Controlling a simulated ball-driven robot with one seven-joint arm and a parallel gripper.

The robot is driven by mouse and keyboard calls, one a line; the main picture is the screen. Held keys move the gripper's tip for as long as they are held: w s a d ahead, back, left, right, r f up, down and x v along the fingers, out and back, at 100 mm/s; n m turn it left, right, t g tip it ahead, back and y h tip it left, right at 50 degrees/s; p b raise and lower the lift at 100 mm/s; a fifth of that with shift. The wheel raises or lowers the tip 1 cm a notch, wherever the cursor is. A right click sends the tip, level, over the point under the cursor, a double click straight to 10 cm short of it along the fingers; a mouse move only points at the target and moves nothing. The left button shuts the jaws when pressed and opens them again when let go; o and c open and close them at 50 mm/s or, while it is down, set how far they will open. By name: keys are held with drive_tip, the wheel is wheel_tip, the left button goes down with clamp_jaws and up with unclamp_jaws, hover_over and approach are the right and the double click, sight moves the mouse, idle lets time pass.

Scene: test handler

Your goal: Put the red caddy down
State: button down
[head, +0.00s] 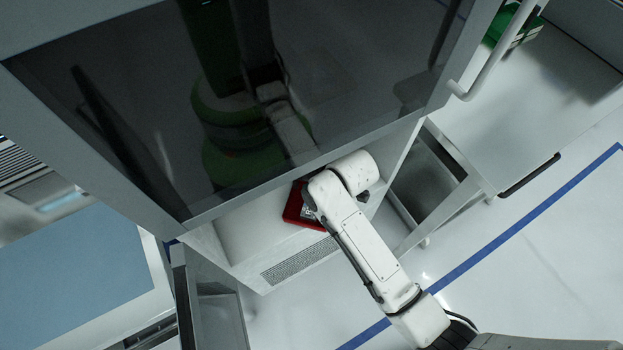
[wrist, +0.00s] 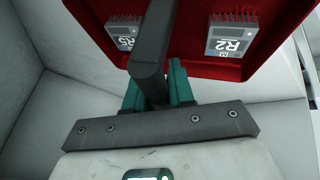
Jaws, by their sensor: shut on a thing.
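The red caddy (wrist: 268,75) fills the top of the wrist view. It holds a chip-like module marked R2 (wrist: 231,40) and another marked R5 (wrist: 125,35). My gripper (wrist: 155,85) is shut on the caddy's dark upright handle, with green finger pads on either side of it. In the head view the caddy (head: 298,208) shows partly, behind my white arm, inside the lower opening of the cabinet. My gripper is hidden behind the arm there. I cannot tell whether the caddy touches the surface below.
A tinted glass door (head: 330,70) stands above the opening and reflects my body. A white cart (head: 530,110) with a green box (head: 515,30) is at the right. White walls of the opening lie close around the caddy. A vent grille (head: 300,260) is on the front ledge.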

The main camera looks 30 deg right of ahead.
drive_tip(key=c, duration=1)
unclamp_jaws()
drive_tip(key=shift+o, duration=0.2)
drive_tip(key=p+v, duration=0.2)
drive_tip(key=v, duration=1)
drive_tip(key=s+d+f+m+g, duration=0.1)
drive_tip(key=s+d+m, duration=0.1)
drive_tip(key=s, duration=0.4)
drive_tip(key=s+d+f+m+g+h, duration=0.1)
drive_tip(key=s+d+f+m+g, duration=0.1)
drive_tip(key=s+m, duration=0.2)
drive_tip(key=s+d+f+m+g, duration=0.2)
drive_tip(key=s+m, duration=0.2)
drive_tip(key=s, duration=0.5)
drive_tip(key=shift+s+h, duration=0.35)
drive_tip(key=shift+h, duration=0.05)
drive_tip(key=shift+d, duration=0.1)
